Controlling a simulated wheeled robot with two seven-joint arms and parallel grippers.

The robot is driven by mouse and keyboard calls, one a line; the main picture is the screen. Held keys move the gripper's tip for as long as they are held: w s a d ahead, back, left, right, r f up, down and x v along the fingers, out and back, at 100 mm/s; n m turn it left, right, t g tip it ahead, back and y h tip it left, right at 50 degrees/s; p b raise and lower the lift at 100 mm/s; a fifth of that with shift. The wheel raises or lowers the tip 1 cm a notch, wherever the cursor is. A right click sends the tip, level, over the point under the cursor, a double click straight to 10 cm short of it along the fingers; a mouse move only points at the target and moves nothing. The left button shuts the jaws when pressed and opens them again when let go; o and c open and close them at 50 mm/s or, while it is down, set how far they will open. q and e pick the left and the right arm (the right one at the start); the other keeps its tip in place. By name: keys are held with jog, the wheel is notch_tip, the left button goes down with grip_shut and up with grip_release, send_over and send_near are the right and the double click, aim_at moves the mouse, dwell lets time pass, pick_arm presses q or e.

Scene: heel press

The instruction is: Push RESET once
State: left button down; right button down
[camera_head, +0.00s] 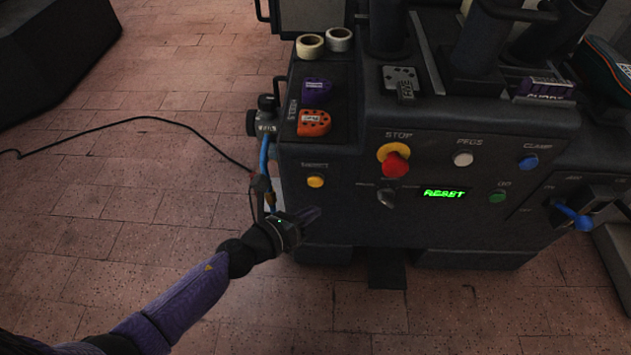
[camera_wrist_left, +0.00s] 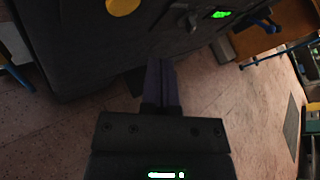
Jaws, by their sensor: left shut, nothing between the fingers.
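The dark machine's front panel carries a yellow button (camera_head: 315,181) at its left, under a small label too blurred to read surely. A display (camera_head: 444,194) shows RESET in green letters. My left gripper (camera_head: 314,212) is shut and empty, just below the yellow button in the head view and apart from it. In the left wrist view the closed fingers (camera_wrist_left: 162,64) point towards the panel, with the yellow button (camera_wrist_left: 123,5) cut off at the top edge. The lit display (camera_wrist_left: 220,14) also shows there. My right gripper is not in view.
A red STOP knob (camera_head: 395,164), a white button (camera_head: 463,159), a blue button (camera_head: 528,161) and a green button (camera_head: 497,196) sit on the panel. A black knob (camera_head: 386,197) is left of the display. A blue hose (camera_head: 264,155) runs down the machine's left side.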

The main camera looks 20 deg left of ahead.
aim_at(315, 182)
pick_arm(q)
jog(key=w, duration=0.2)
jog(key=w+a, duration=0.1)
jog(key=shift+w+b, duration=0.4)
dwell(1.0)
dwell(0.7)
jog(key=shift+w+a, duration=0.15)
jog(key=shift+w, duration=0.25)
